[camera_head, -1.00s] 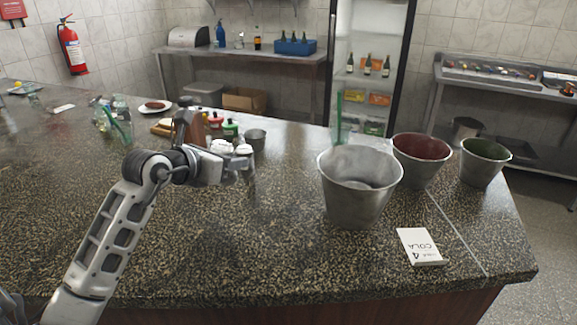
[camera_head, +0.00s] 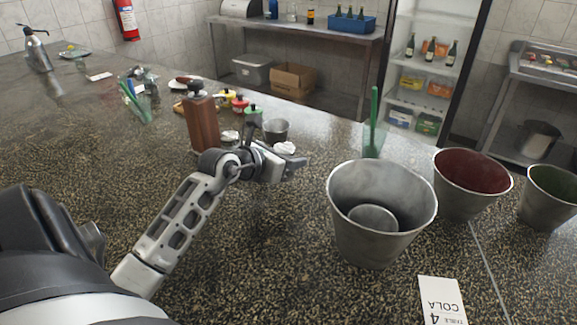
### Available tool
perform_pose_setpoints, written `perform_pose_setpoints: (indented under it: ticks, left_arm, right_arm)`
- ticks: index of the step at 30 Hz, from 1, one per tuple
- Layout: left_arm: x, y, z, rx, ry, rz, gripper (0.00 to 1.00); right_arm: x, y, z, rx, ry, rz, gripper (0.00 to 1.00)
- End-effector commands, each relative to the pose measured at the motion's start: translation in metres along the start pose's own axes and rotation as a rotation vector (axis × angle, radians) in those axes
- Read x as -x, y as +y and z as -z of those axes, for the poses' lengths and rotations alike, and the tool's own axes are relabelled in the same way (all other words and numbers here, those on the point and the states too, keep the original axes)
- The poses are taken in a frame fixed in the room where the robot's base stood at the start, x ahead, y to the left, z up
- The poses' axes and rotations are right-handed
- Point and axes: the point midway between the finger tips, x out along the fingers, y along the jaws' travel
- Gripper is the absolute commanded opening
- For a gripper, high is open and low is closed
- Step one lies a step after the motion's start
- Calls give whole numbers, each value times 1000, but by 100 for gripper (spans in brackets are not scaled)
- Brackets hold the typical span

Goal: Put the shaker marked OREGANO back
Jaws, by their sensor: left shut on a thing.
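My left gripper (camera_head: 292,164) is over the counter, left of the large metal bucket. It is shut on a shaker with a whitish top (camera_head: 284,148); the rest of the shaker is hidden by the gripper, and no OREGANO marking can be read. Another whitish-topped shaker (camera_head: 229,135) stands behind my left arm, partly hidden. My right gripper is not in view.
A wooden mill (camera_head: 201,122), green-topped bottle (camera_head: 253,118) and small metal cup (camera_head: 275,130) stand close behind the arm. The large metal bucket (camera_head: 380,245) and a red-lined bucket (camera_head: 470,200) are on the right. A COLA card (camera_head: 441,300) lies in front. The counter's front middle is clear.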

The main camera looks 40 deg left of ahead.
Motion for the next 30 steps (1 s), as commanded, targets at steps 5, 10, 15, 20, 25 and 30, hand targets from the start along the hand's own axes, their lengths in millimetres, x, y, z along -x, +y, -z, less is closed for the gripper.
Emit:
perform_pose_setpoints:
  ticks: [5, 10, 15, 20, 25, 30]
  left_arm:
    - [-8, 0, 21, 1, 1, 1, 28]
    - [-9, 0, 22, -1, -2, 0, 28]
    - [-10, 0, 24, 0, -1, 0, 28]
    - [-10, 0, 25, 0, 1, 1, 67]
    - [-10, 0, 25, 0, 1, 1, 67]
    - [-8, 0, 21, 0, 0, 0, 67]
  right_arm:
    - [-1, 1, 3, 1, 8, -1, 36]
    - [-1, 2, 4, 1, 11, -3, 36]
    - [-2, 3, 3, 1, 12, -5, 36]
    - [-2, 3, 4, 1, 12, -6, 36]
    - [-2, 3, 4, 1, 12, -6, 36]
    - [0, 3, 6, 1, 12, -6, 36]
